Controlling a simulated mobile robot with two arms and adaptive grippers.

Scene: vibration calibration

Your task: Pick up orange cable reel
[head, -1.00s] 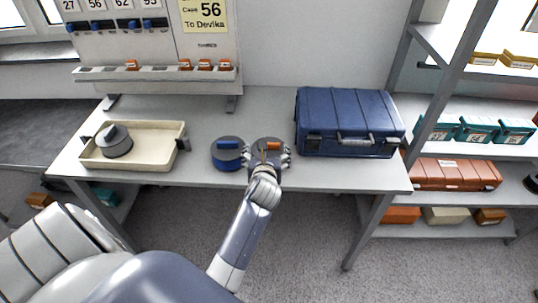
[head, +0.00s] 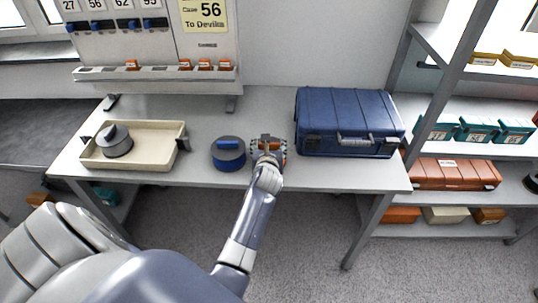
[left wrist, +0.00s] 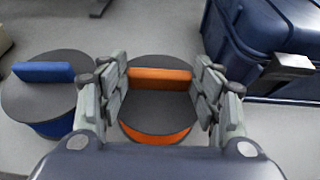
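The orange cable reel (left wrist: 160,130) has a dark grey round top and an orange bar handle (left wrist: 160,77). In the left wrist view my left gripper (left wrist: 161,92) is open, with one finger on each side of the reel near the ends of the handle. I cannot tell whether the fingers touch it. My right gripper is not in view.
A blue cable reel (head: 228,161) stands close on the left. The blue case (head: 347,117) is close on the right. A cream tray (head: 153,160) holding a grey reel (head: 115,141) stands at the table's left. A shelf rack (head: 470,151) is at the right.

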